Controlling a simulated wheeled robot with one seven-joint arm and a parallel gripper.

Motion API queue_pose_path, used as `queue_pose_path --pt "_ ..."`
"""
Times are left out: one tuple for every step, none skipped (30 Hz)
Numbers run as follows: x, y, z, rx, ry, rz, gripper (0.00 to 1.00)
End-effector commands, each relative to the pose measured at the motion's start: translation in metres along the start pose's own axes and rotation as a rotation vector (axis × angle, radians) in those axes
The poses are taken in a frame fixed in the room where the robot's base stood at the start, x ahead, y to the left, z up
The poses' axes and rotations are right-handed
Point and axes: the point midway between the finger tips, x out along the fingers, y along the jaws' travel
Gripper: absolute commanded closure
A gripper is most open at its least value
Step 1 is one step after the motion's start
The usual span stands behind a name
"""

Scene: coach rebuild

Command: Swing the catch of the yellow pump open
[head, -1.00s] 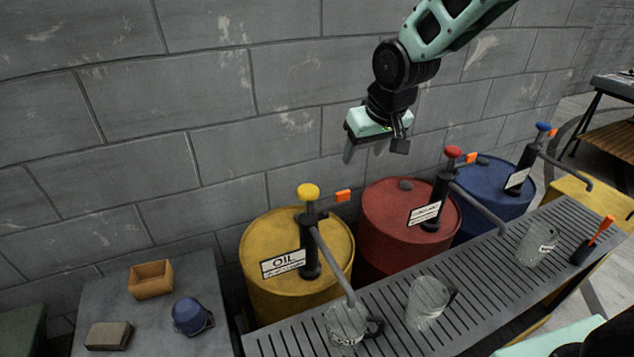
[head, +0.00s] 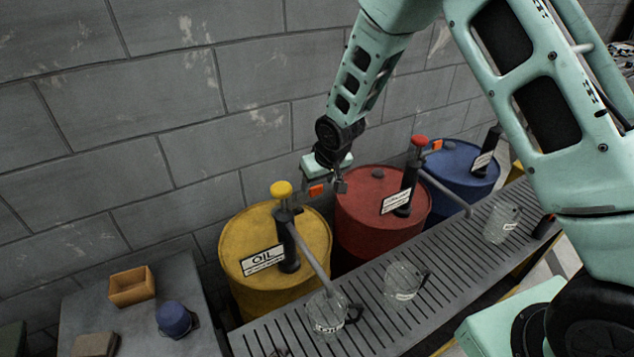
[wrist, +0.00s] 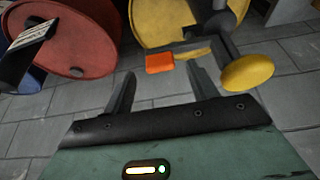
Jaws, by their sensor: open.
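The yellow pump has a yellow knob (head: 281,188) on a dark post (head: 288,240), standing on the yellow drum (head: 248,227) with an OIL label. Its orange catch (head: 317,190) sticks out to the right of the post, near the knob. My gripper (head: 327,188) is beside the catch, on its wall side. In the wrist view the orange catch (wrist: 160,62) lies near the fingertips, at the top of the gap between the open fingers of my gripper (wrist: 159,76). The yellow knob (wrist: 248,73) is to the right of the fingers. I cannot tell whether a finger touches the catch.
The red drum (head: 352,218) with its red-knobbed pump stands close on the right, the blue drum (head: 458,160) beyond it. Glass jugs stand on the slatted bench (head: 375,325) in front. The block wall (head: 180,130) is behind. A side table (head: 195,343) holds small items.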

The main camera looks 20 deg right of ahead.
Motion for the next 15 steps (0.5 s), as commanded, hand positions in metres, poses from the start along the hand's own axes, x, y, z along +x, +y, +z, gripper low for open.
queue_pose_path --pt "0.006 0.000 0.000 -0.001 -0.002 0.000 0.42" --pt "0.009 -0.001 0.000 -0.001 -0.002 0.000 0.42" --pt "0.013 -0.001 -0.001 -0.001 -0.001 -0.001 0.42" --pt "0.016 -0.001 -0.001 -0.001 0.000 -0.001 0.42" --pt "0.018 -0.001 -0.001 -0.002 -0.001 -0.001 0.42" --pt "0.021 -0.001 0.000 -0.002 -0.001 -0.001 0.42" --pt "0.023 -0.001 0.000 -0.002 -0.001 -0.001 0.42" --pt "0.024 -0.001 0.000 -0.002 -0.001 -0.001 0.42" --pt "0.025 -0.001 0.000 -0.002 0.000 -0.001 0.42" --pt "0.026 -0.001 0.000 -0.002 0.000 -0.001 0.42" --pt "0.027 -0.001 0.000 -0.002 0.000 -0.001 0.42" --pt "0.027 -0.001 0.000 -0.002 0.000 -0.001 0.42" --pt "0.027 -0.001 0.000 -0.002 0.000 -0.001 0.42" --pt "0.027 -0.001 0.000 -0.002 0.000 -0.001 0.42" --pt "0.027 -0.001 0.000 -0.002 0.000 -0.001 0.42"
